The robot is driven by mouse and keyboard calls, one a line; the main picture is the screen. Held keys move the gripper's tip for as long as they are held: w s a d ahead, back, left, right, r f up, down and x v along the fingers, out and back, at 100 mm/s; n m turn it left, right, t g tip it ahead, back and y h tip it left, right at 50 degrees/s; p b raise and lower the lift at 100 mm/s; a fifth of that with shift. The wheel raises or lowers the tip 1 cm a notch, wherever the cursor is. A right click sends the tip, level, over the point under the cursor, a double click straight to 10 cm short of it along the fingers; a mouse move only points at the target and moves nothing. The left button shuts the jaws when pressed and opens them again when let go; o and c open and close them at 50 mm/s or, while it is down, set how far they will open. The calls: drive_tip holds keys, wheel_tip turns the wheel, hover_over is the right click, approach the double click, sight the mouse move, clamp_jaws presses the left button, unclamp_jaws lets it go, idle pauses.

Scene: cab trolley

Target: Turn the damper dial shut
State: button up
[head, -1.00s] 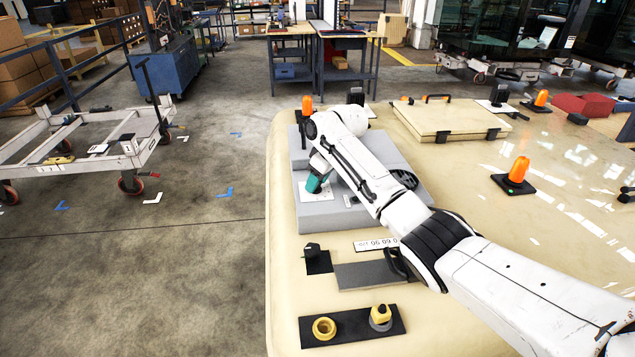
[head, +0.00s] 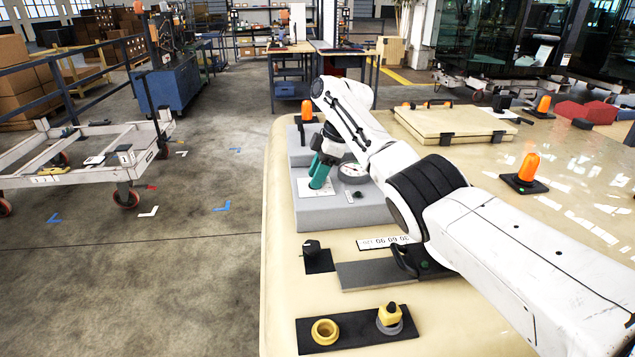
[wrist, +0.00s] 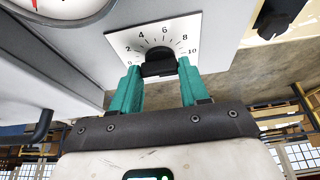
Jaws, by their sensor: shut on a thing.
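The damper dial is a black knob (wrist: 159,66) on a white square plate (wrist: 153,36) with a scale from 0 to 10, seen in the wrist view. My gripper (wrist: 158,68) has its teal fingers on either side of the knob, shut on it. I cannot make out which number the knob points to. In the head view my gripper (head: 317,184) points down onto the white plate (head: 328,187) on the grey stepped console (head: 340,212); the knob is hidden there by the fingers.
A round gauge (head: 352,173) sits just right of the fingers. Another black knob (head: 314,254), a black lever (head: 405,260) and a panel with yellow fittings (head: 357,330) are nearer on the cream top. Orange beacons (head: 527,170) stand to the right.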

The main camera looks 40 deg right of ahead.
idle(0.4)
drive_tip(key=o, duration=1.1)
drive_tip(key=shift+c, duration=0.2)
drive_tip(key=shift+r, duration=0.1)
drive_tip(key=b+v, duration=0.1)
drive_tip(key=v, duration=0.9)
drive_tip(key=shift+r, duration=0.3)
drive_tip(key=shift+d, duration=0.15)
